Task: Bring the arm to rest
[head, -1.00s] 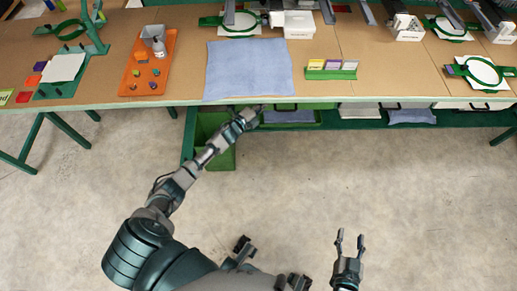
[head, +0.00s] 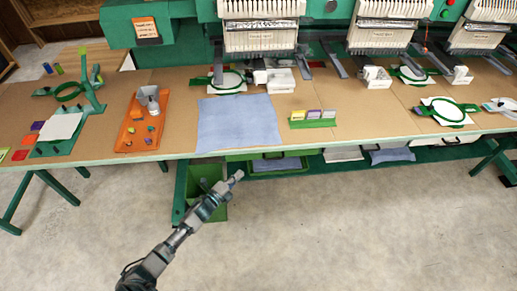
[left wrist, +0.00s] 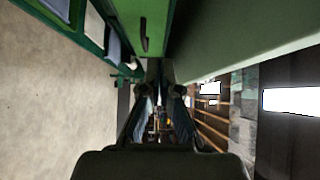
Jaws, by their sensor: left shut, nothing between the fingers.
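My left arm comes in from the bottom left of the head view. Its gripper (head: 237,177) is shut and empty, in front of the table's front edge and below the tabletop. In the left wrist view the two fingers of the left gripper (left wrist: 160,92) come together with nothing held between them. My right gripper is not in view.
The long table (head: 345,125) bears a blue cloth (head: 238,122), an orange tray (head: 128,133) and a green card holder (head: 313,123). Embroidery machines (head: 260,38) stand behind. A green bin (head: 207,180) is under the table, near my left gripper. The floor in front is clear.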

